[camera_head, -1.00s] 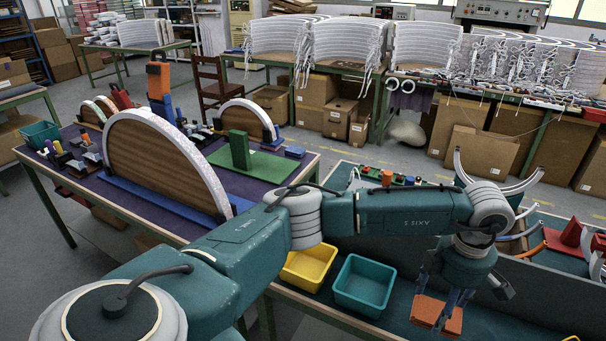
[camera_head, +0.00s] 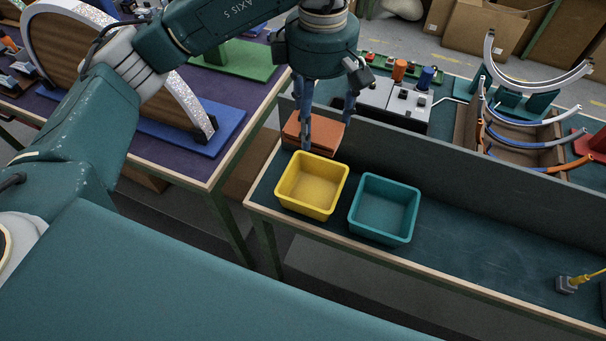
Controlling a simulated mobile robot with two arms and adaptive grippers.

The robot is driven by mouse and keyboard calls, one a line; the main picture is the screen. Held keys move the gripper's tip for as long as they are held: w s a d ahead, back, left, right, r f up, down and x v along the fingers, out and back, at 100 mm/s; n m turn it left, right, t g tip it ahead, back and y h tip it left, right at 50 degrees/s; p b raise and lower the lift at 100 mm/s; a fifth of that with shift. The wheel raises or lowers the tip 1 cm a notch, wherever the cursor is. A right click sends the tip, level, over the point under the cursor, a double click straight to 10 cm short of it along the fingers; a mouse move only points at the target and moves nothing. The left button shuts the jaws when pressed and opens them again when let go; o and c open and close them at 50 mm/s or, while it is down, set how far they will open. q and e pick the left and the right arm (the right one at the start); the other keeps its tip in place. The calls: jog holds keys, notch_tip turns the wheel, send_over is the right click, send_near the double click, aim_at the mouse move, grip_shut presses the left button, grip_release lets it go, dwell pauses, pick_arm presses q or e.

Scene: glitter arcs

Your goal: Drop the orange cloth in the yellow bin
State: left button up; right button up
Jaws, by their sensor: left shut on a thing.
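The orange cloth (camera_head: 298,132) is a folded, flat, brownish-orange piece. My left gripper (camera_head: 321,147) is shut on it, pointing down, and holds it just behind the yellow bin in the picture. The yellow bin (camera_head: 312,208) is a small open tub near the left end of the green-topped bench, and its visible inside is empty. The cloth's lower edge is close to the bin's far rim; I cannot tell its exact height above the bench. My right gripper is not in view.
A teal bin (camera_head: 384,236) stands just right of the yellow one. A grey upright panel (camera_head: 470,185) runs behind both bins. Arched pieces on a table (camera_head: 200,175) stand to the left. The bench right of the teal bin is mostly clear, with a small grey-and-yellow item (camera_head: 566,285).

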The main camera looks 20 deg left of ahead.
pick_arm(q)
notch_tip(320, 180, down, 18)
jog(key=p, duration=0.3)
jog(key=shift+s+d, duration=0.1)
jog(key=shift+f+b, duration=0.65)
jog(key=o, duration=0.8)
jog(key=shift+r, duration=0.1)
